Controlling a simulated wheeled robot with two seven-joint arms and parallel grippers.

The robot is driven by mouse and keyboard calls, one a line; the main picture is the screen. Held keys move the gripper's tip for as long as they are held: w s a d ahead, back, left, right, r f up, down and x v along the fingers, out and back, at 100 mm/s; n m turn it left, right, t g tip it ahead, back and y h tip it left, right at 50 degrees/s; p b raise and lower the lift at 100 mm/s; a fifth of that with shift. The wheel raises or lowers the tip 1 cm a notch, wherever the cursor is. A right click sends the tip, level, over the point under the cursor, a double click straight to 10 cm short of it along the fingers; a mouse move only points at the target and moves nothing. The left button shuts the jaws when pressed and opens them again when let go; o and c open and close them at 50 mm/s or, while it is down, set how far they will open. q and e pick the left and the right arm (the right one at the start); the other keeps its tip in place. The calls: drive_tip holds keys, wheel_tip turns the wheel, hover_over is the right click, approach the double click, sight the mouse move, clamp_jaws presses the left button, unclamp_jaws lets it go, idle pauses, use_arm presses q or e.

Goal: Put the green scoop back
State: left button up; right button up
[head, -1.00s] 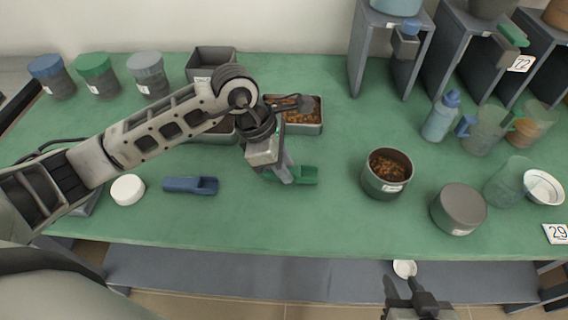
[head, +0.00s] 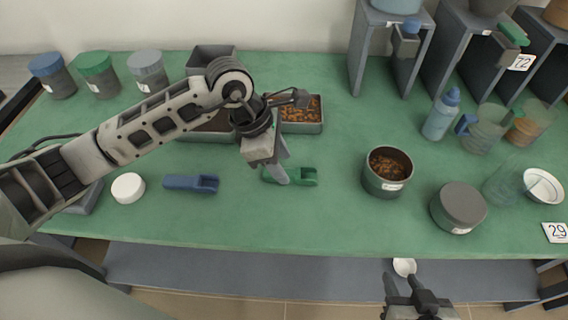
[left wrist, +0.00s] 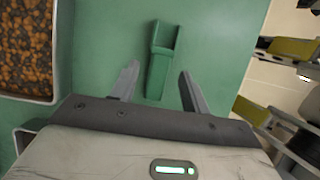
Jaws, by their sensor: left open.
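The green scoop (head: 304,177) lies on the green table top, its tray end to the right. In the left wrist view the scoop (left wrist: 162,52) lies with its handle end reaching between the spread fingers. My left gripper (head: 281,178) is open at the handle of the scoop. In the left wrist view the gripper (left wrist: 158,80) has a finger on each side of the handle, with gaps and no grip on it. My right gripper (head: 402,284) is low at the front, in front of the table edge, with its fingers apart and empty.
A blue scoop (head: 190,183) and a white lid (head: 128,187) lie to the left. A tray of brown pellets (head: 302,127) stands behind the scoop. A pot of pellets (head: 387,187) and a closed grey pot (head: 458,218) stand right. Lidded jars are at back left.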

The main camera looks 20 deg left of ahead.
use_arm(q)
drive_tip(key=v, duration=1)
drive_tip(key=shift+b, duration=0.4)
drive_tip(key=shift+s, duration=0.1)
